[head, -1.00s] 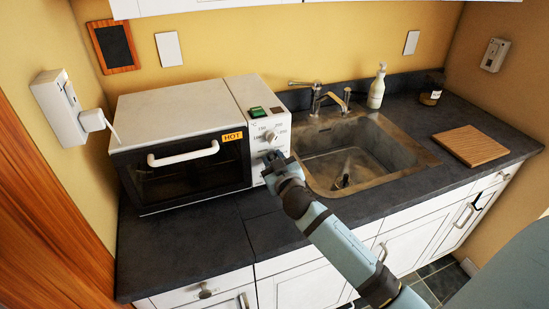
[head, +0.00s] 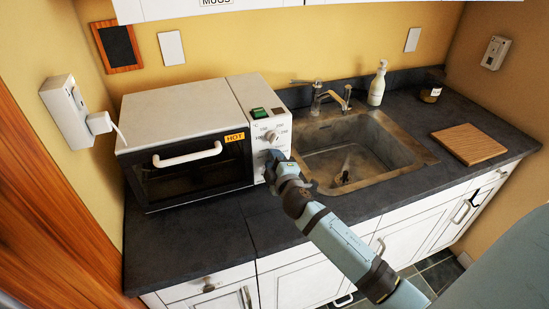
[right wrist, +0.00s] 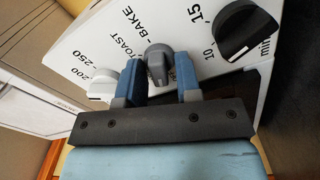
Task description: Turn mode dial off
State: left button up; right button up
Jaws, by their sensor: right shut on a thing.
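The white toaster oven (head: 185,105) stands on the dark counter with its control panel on the right side. In the right wrist view the grey mode dial (right wrist: 159,62), next to the words TOAST and BAKE, sits between the two blue fingers of my right gripper (right wrist: 159,82). The fingers are shut on it. In the head view my right gripper (head: 275,162) is at the lower part of the panel and hides the dial. My left gripper is not in view.
In the right wrist view a temperature knob (right wrist: 131,78) is close left of the fingers and a black timer knob (right wrist: 246,32) is to the right. The sink (head: 365,150) is right of the oven. A wooden board (head: 468,144) lies farther right.

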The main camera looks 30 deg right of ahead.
jog(key=shift+n+p, duration=0.45)
jog(key=shift+n, duration=1.25)
jog(key=o, duration=0.6)
jog(key=b+v, duration=0.2)
jog(key=v, duration=1.2)
jog(key=shift+b, duration=0.3)
